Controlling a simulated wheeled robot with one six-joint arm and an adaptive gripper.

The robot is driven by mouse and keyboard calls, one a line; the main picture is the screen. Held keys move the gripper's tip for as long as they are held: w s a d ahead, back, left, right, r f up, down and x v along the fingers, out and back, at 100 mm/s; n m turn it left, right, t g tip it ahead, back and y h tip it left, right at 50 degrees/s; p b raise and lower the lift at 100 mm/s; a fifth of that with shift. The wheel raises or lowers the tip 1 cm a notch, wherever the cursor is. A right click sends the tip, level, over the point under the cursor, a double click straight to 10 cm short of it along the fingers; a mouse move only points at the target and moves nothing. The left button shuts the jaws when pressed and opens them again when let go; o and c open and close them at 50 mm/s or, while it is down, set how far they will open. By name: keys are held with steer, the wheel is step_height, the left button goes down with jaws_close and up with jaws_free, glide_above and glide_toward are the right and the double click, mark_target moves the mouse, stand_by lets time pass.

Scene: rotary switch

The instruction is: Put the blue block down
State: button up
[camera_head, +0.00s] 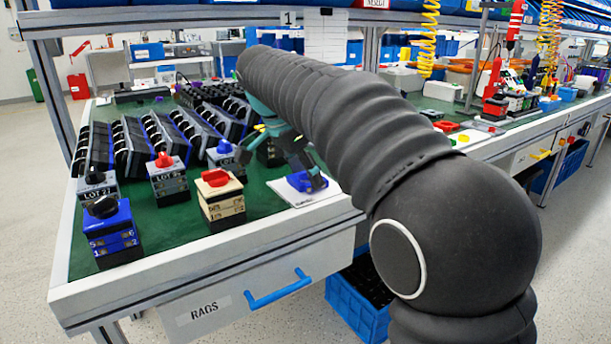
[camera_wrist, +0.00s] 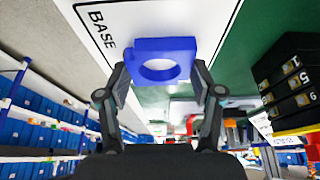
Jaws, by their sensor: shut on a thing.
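The blue block (camera_wrist: 163,44), with a round opening in its face, is between the two fingers of my gripper (camera_wrist: 158,76) in the wrist view. My gripper is shut on it. The block is over the white plate marked BASE (camera_wrist: 120,22). In the head view, my gripper (camera_head: 303,168) is low at the white plate (camera_head: 318,196), near the bench's front edge. The fingers partly hide the block (camera_head: 300,182) there. I cannot tell whether the block touches the plate.
Left of the plate stand a beige switch stack with a red knob (camera_head: 221,205), a grey one with a red knob (camera_head: 170,185) and a blue one with a black knob (camera_head: 115,240). Black racked parts (camera_head: 130,145) fill the bench behind. Bare green mat (camera_head: 262,203) lies beside the plate.

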steer(key=shift+f, duration=0.2)
steer(key=o, duration=1.1)
steer(key=p+v, duration=0.3)
steer(key=v, duration=0.9)
steer(key=s+d+f+n+t+y, duration=0.1)
steer(key=s+d+f+n, duration=0.2)
steer(key=s+d, duration=0.3)
steer(key=s+d+f+n+y, duration=0.1)
steer(key=s+d+f+n, duration=0.3)
steer(key=d, duration=0.5)
steer(key=s+d+f+n, duration=0.1)
steer(key=s+d+f, duration=0.1)
steer(key=s+f, duration=0.3)
steer(key=s+d+f+n+t+y, duration=0.1)
steer(key=s+d+f, duration=0.1)
steer(key=s+f, duration=0.2)
steer(key=s+d+f+n+t, duration=0.1)
steer(key=s+d+f+n, duration=0.1)
steer(key=s+f, duration=0.3)
steer(key=shift+s+f+y, duration=0.3)
steer(key=shift+s+y, duration=0.1)
steer(key=shift+s, duration=0.25)
